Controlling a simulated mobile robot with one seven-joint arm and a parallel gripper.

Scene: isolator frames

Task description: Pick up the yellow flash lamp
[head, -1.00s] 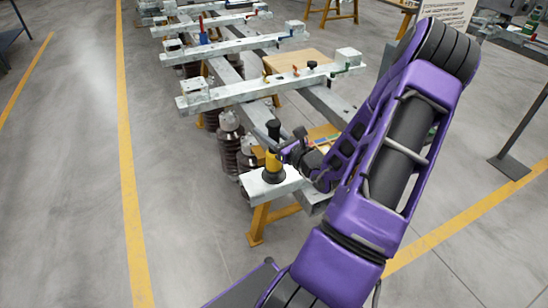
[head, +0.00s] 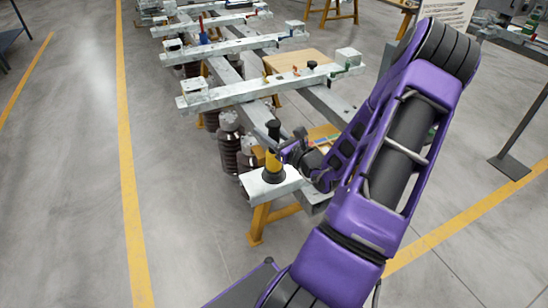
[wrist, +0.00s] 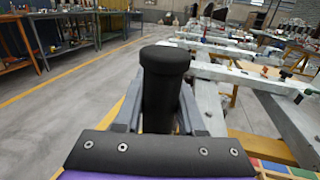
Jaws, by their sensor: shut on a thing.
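The yellow flash lamp (head: 273,161) has a yellow middle, a black top and a wide black base. It stands upright on the near end of a grey metal beam (head: 262,187) in the head view. My gripper (head: 284,156) reaches it from the right at its yellow middle. In the wrist view the black top of the lamp (wrist: 164,85) rises between the two grey fingers, one on each side. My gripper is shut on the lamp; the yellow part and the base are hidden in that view. I cannot tell whether the base touches the beam.
Brown insulators (head: 229,140) stand just left of and behind the lamp. A long grey crossbeam (head: 270,88) lies behind it, with small tools and a wooden board (head: 297,61) beyond. Yellow trestle legs (head: 257,225) are below. The floor at left is clear.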

